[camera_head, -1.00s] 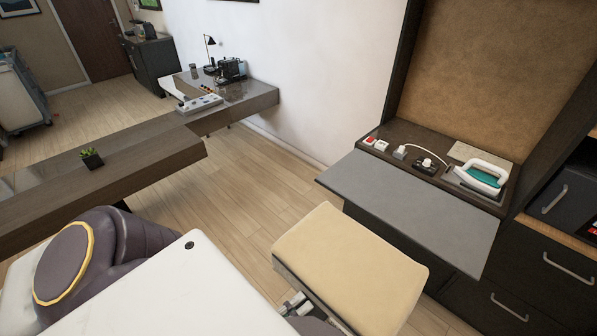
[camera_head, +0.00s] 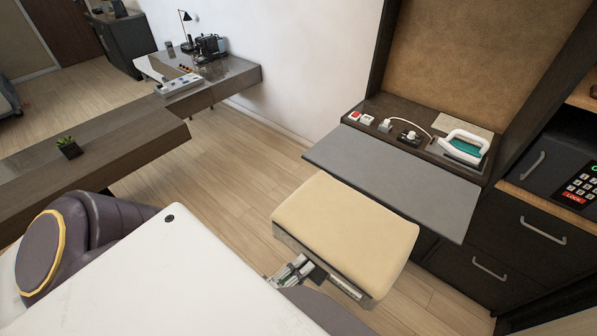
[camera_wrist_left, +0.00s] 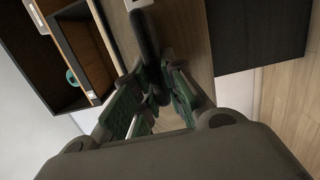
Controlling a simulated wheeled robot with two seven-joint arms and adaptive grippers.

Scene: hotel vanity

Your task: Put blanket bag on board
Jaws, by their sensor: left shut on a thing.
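The blanket bag (camera_head: 345,232) is a beige, rounded, box-like bag with a grey side. It is held in front of the grey board (camera_head: 395,190), and its far edge overlaps the board's near edge in the head view. I cannot tell whether they touch. My left gripper (camera_head: 306,268) is shut on the bag's near side, with its fingers partly hidden. In the left wrist view, my left gripper (camera_wrist_left: 158,98) has green-padded fingers around a dark strap-like part (camera_wrist_left: 147,40). My right gripper is not in view.
Behind the board, an iron (camera_head: 464,147), a socket and small switches sit on a dark ledge (camera_head: 375,108). Drawers (camera_head: 530,225) and a keypad safe (camera_head: 578,187) stand at the right. A long desk (camera_head: 130,130) with a small plant is at the left. The board's top is clear.

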